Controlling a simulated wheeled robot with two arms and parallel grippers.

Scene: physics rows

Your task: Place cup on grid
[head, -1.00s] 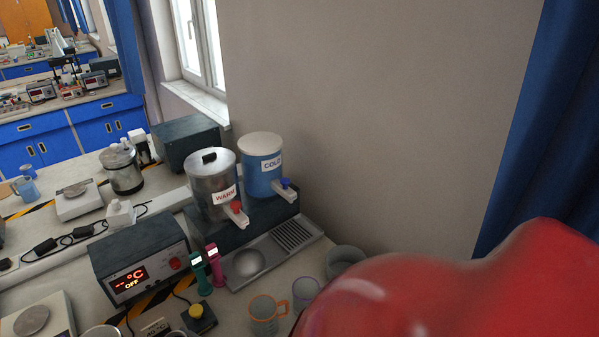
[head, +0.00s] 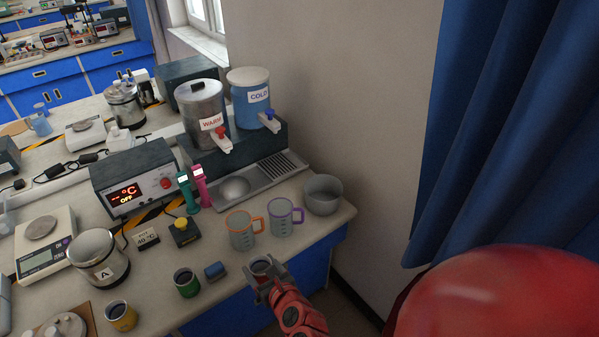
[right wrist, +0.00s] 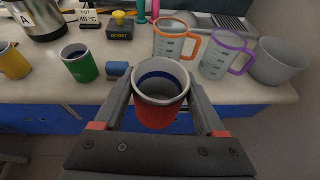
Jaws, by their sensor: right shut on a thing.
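A red cup (head: 261,266) with a pale rim is held upright in my right gripper (head: 262,279), just off the table's front edge. In the right wrist view, the red cup (right wrist: 160,112) sits between the two fingers, with its open top and a dark blue band inside showing. The slotted drip grid (head: 283,164) is the right part of the metal tray below the COLD dispenser (head: 249,98), toward the wall. The grid looks bare. My right gripper is well in front of it, with the mugs standing between. My left gripper is not in view.
An orange-handled mug (head: 241,232), a purple-handled mug (head: 281,220) and a grey bowl (head: 323,194) stand in front of the tray. A green cup (head: 187,282) and a blue block (head: 214,271) are left of my gripper. The WARM dispenser (head: 203,112) stands beside the COLD one.

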